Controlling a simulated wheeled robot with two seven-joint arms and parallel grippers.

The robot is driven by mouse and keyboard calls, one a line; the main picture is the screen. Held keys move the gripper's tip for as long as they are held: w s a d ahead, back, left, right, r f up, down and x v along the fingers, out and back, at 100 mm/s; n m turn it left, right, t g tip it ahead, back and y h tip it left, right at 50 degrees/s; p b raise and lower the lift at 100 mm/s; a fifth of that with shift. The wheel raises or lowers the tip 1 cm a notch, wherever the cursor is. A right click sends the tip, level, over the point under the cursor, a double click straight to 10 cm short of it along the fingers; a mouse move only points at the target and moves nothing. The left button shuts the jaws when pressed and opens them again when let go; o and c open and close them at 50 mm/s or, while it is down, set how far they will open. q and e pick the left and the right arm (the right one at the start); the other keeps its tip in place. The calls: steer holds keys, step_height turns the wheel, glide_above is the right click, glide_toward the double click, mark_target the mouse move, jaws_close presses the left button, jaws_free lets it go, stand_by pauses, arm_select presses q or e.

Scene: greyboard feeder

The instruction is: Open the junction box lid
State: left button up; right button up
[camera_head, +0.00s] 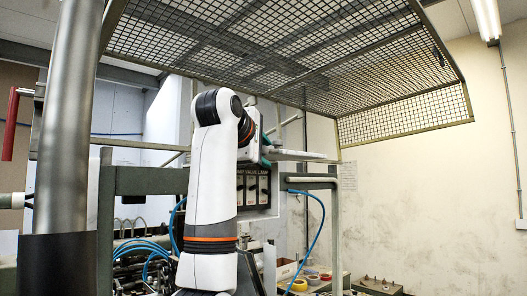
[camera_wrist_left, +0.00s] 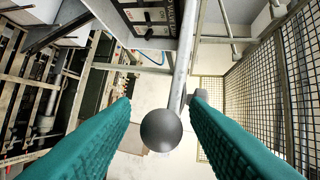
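My left gripper (camera_wrist_left: 160,99) is open. Its two teal ribbed fingers show in the left wrist view, one on each side of a dark round knob (camera_wrist_left: 161,131) on a grey rod (camera_wrist_left: 185,55). Gaps show between the knob and both fingers. In the head view the left gripper (camera_head: 267,150) is mostly hidden behind its white arm, in front of a grey panel box (camera_head: 254,187) with dark switch plates. The panel also shows in the left wrist view (camera_wrist_left: 148,20). I cannot tell which part is the junction box lid. My right gripper is not in view.
A mesh guard (camera_head: 290,50) hangs overhead, and mesh (camera_wrist_left: 270,100) stands at the right in the left wrist view. A green frame post (camera_head: 106,220) and blue hoses (camera_head: 318,235) are near the arm. Rolls of tape (camera_head: 299,285) lie low behind it.

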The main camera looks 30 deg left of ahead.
arm_select(q)
steer(key=shift+s, duration=0.2)
steer(key=b+v, duration=0.5)
steer(key=v, duration=0.6)
steer(key=shift+s, duration=0.25)
